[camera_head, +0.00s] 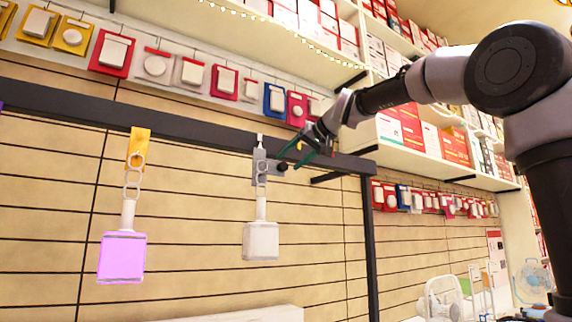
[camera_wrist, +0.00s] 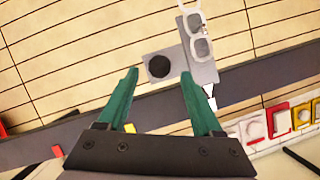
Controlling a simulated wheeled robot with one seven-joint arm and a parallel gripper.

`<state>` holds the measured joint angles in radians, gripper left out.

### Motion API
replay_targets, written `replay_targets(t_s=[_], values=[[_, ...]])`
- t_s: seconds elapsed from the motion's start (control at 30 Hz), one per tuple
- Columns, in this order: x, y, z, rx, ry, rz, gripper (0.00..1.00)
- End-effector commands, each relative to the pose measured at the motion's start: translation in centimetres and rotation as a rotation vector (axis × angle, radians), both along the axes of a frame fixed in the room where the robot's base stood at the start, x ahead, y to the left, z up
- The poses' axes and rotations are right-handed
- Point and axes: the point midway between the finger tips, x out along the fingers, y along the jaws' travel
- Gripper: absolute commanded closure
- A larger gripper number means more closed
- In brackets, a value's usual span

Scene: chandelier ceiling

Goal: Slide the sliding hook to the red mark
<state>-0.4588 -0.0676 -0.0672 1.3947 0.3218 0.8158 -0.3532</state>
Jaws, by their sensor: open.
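A grey sliding hook (camera_head: 260,167) hangs on the dark rail (camera_head: 205,134), with a chain and a white block (camera_head: 261,241) below it. A side tab on it carries a black round knob (camera_wrist: 159,66). My gripper (camera_head: 290,160) is at the right of this hook. In the wrist view its two green fingers are open, one on each side of the knob, with the tips at about the knob's level in the picture. Contact cannot be told. A small red patch (camera_wrist: 3,129), possibly the red mark, shows at the rail's left edge in the wrist view.
An orange hook (camera_head: 138,148) with a pink block (camera_head: 122,257) hangs farther left on the rail. Carded goods (camera_head: 112,52) hang behind and above the rail. Shelves of boxes (camera_head: 405,127) stand at the right, near my arm. The rail between the two hooks is clear.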

Motion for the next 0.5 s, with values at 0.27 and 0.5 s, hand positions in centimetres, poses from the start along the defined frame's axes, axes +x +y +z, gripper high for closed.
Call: replay_targets(t_s=[0.27, 0.5], values=[[1.8, 1.7, -0.9, 0.001, 0.0, -0.001, 0.33], [1.9, 1.8, -1.0, 0.001, 0.0, -0.001, 0.33]])
